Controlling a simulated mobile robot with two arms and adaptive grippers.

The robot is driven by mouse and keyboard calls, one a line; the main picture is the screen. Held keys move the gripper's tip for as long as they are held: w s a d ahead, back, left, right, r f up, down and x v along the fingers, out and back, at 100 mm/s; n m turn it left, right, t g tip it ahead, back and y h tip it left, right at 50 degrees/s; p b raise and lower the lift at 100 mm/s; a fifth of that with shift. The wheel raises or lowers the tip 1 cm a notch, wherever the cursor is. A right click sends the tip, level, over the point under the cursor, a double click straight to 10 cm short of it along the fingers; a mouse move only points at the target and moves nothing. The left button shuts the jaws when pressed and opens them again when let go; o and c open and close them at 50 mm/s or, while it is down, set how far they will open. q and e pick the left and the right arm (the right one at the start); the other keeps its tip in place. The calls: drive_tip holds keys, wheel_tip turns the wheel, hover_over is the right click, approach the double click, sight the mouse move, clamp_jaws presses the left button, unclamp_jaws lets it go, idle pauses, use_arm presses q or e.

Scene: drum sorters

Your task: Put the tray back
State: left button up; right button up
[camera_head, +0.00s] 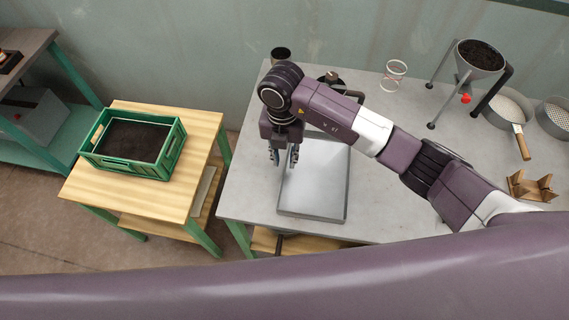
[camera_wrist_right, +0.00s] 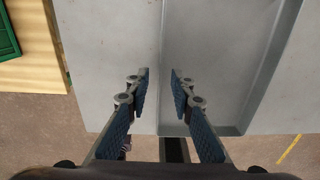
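The shallow grey metal tray (camera_head: 318,190) lies empty on the grey table, near its front left part. In the right wrist view the tray (camera_wrist_right: 215,60) fills the middle and right. My right gripper (camera_head: 284,157) points down at the tray's left edge. In the right wrist view its two fingers (camera_wrist_right: 160,75) are apart, with the tray's left wall running between them. I cannot tell how deep the fingers reach around the wall. My arm covers the tray's far end in the head view. My left gripper is not in view.
The grey table (camera_head: 245,190) has bare room left of the tray. A funnel of soil on a stand (camera_head: 480,57), a glass (camera_head: 394,75), sieves (camera_head: 505,108) and a wooden piece (camera_head: 531,186) stand right. A green crate of soil (camera_head: 133,143) sits on a wooden table.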

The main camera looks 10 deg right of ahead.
wheel_tip(320, 180, up, 8)
drive_tip(key=b, duration=0.2)
drive_tip(key=shift+r, duration=0.25)
drive_tip(key=shift+a+f, duration=0.1)
